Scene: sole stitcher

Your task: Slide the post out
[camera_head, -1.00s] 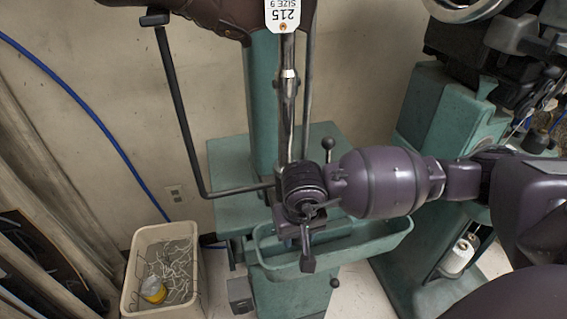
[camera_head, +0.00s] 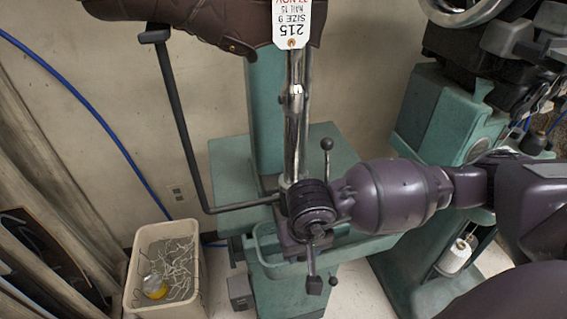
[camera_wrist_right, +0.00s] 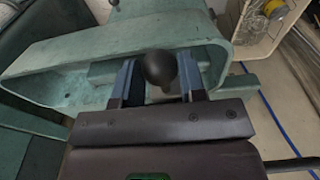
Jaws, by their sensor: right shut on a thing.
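The chrome post (camera_head: 294,130) stands upright in the head view, with a brown shoe (camera_head: 190,18) and a white tag (camera_head: 292,22) at its top. A bent dark rod (camera_head: 181,120) joins it low on the left. My right gripper (camera_head: 314,268) is at the foot of the post, on its near side. In the right wrist view its blue-grey fingers (camera_wrist_right: 159,82) are closed around a round black knob (camera_wrist_right: 161,68). The wrist hides how the knob joins the post. My left gripper is not in view.
A green base (camera_head: 230,172) and a green tray (camera_head: 375,245) surround the post's foot. A ball-topped lever (camera_head: 326,144) stands just right of the post. A bin of wire pieces (camera_head: 137,285) is at lower left, and another green machine (camera_head: 440,120) is at right.

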